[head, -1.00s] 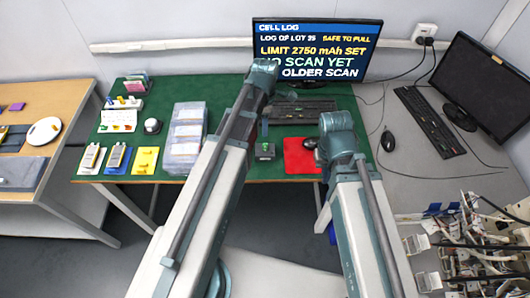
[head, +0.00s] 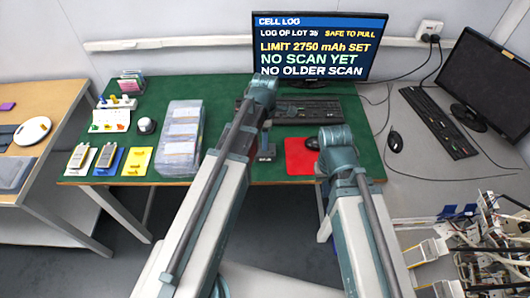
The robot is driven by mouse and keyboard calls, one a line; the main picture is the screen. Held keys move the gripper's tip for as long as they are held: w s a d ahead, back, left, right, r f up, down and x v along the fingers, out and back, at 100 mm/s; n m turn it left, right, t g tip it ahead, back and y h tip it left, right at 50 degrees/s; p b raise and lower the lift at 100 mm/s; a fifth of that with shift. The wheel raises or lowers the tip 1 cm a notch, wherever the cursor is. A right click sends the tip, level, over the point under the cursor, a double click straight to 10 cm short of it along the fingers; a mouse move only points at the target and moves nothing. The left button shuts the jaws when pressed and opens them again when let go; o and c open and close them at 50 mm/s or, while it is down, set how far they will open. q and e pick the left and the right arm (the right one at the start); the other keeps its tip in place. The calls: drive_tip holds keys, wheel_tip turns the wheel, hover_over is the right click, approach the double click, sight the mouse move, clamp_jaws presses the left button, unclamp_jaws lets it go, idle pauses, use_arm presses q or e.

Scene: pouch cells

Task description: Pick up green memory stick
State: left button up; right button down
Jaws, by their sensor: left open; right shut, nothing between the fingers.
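I cannot make out a green memory stick for certain. A small dark block (head: 265,157) stands near the front edge of the green table, and its top is largely covered by my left arm. My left gripper (head: 266,139) hangs at the end of that arm, just above the block. It is open, but its fingers are small and partly hidden, and I cannot tell whether it touches anything.
A keyboard (head: 301,111) lies behind my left gripper, below the lit monitor (head: 310,46).

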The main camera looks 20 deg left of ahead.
use_arm(q)
drive_tip(key=shift+f, duration=0.55)
drive_tip(key=shift+r, duration=0.1)
use_arm(e)
drive_tip(key=shift+f, duration=0.4)
use_arm(q)
clamp_jaws()
